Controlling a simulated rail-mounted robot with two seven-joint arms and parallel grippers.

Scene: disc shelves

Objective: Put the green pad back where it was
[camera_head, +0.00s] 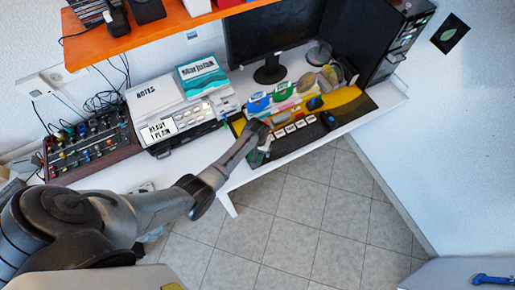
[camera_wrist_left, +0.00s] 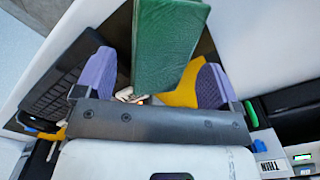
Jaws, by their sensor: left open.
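The green pad (camera_wrist_left: 168,45) is a flat, dark green block, large and close in the left wrist view. It stands beyond my left gripper (camera_wrist_left: 155,82), in the space between its two purple fingertips. The fingers are spread apart, with gaps visible on both sides of the pad, so it is not clamped. In the head view my left gripper (camera_head: 263,135) is at the front edge of the desk, beside a row of colored items. I cannot tell the pad for certain in that view. My right gripper is in neither view.
The desk holds a monitor (camera_head: 270,70), a row of colored items with a green one (camera_head: 281,90), a dark mouse (camera_head: 327,121), a printer (camera_head: 180,128) and a mixer (camera_head: 88,150). An orange shelf (camera_head: 140,38) hangs above. The tiled floor (camera_head: 300,205) is clear.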

